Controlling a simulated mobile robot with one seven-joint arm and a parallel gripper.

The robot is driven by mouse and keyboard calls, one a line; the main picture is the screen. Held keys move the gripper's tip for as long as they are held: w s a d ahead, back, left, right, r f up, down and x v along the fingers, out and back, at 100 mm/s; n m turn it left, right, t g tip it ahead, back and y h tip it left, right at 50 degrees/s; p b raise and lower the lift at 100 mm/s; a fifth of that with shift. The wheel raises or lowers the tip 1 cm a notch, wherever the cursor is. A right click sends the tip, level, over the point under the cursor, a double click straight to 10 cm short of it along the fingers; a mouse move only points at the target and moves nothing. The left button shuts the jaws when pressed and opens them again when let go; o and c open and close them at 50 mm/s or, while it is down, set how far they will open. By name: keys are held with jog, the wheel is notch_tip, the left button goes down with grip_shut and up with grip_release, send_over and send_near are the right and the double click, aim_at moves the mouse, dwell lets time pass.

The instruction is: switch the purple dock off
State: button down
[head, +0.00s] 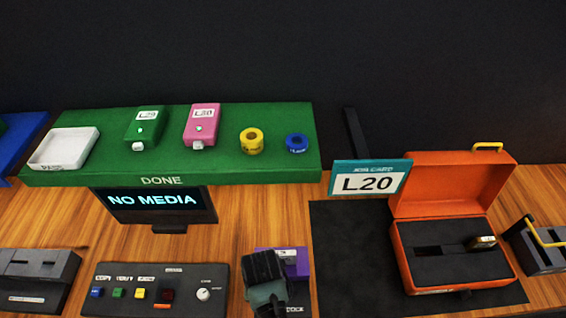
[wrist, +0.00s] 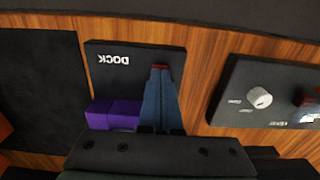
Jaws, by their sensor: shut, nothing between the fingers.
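The dock (wrist: 125,62) is a black block lettered DOCK, and a purple block (wrist: 112,113) sits at its near left in the wrist view. In the head view the purple block (head: 296,262) shows beside my gripper (head: 268,308), with a pale label on its top. My gripper's fingers (wrist: 160,70) are shut and empty, and reach over the dock in the wrist view. A small red part (wrist: 160,66) shows right at the fingertips; whether they touch it I cannot tell. The fingers hide much of the dock's right part.
A black button panel (head: 160,290) with a white knob (head: 203,295) stands left of the dock. A dark mat (head: 345,250) with an open orange case (head: 455,283) lies to the right. A screen (head: 155,203) reads NO MEDIA, below the green DONE shelf (head: 230,172).

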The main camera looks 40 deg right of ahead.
jog(key=shift+r+p, duration=3.5)
jog(key=shift+p, duration=0.15)
